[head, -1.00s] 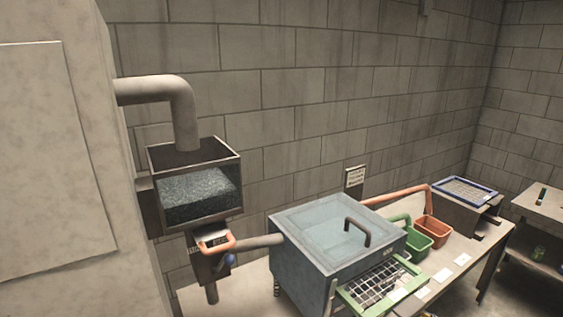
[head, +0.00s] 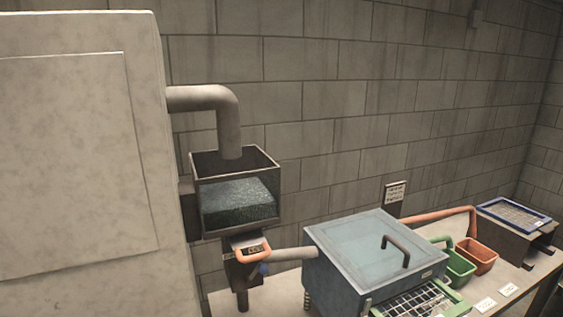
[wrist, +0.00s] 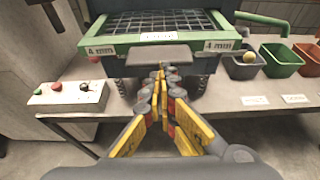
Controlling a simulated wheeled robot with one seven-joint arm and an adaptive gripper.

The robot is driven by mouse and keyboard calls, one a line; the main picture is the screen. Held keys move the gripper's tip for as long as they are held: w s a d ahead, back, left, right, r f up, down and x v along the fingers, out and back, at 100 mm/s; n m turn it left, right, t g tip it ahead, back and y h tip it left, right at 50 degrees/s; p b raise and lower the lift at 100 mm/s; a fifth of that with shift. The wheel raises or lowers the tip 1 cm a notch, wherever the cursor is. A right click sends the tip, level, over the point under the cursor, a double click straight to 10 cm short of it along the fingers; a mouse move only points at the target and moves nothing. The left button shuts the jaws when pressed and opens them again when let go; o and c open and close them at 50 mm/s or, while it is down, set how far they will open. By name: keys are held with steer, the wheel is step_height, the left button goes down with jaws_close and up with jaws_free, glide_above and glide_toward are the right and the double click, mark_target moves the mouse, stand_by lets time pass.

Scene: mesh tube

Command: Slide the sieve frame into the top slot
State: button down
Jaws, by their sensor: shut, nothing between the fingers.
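A green-framed sieve (head: 424,303) with a wire mesh sticks out of the front of the blue-grey sifter box (head: 362,285). In the wrist view the green frame (wrist: 85,46) carries "4 mm" labels at both ends, and a grey tab (wrist: 145,54) projects from the middle of its front. My gripper (wrist: 162,73) is shut and empty, its fingertips just at or below the tab; I cannot tell if they touch it. My gripper is out of the head view. A blue-framed sieve (head: 513,214) lies on a dark stand at the right. The slots are not clearly visible.
A green bin (head: 459,268) and an orange bin (head: 482,257) stand right of the sifter on the bench. A hopper (head: 237,203) with dark grains hangs at the left. A button box (wrist: 67,92) is on the bench's left. The sifter lid (head: 365,245) is closed.

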mark_target(426, 311)
stand_by(0.3)
steer(key=shift+w+a+b, duration=0.15)
steer(key=shift+w+a, duration=0.8)
steer(key=shift+w, duration=1.25)
steer(key=shift+w+a+b, duration=0.1)
steer(key=shift+w+a, duration=0.8)
steer(key=shift+w, duration=1.35)
steer(key=shift+w+a+b, duration=0.15)
steer(key=shift+w+a, duration=0.8)
steer(key=shift+w, duration=1.25)
steer(key=shift+s+d+p, duration=0.25)
steer(key=shift+s+d, duration=0.2)
steer(key=shift+s, duration=0.55)
steer(key=shift+s+d+p, duration=0.2)
steer(key=shift+s+d, duration=0.25)
steer(key=shift+s, duration=0.6)
steer(key=shift+s+d+p, duration=0.25)
steer(key=shift+s+d, duration=0.2)
steer(key=shift+s, duration=0.75)
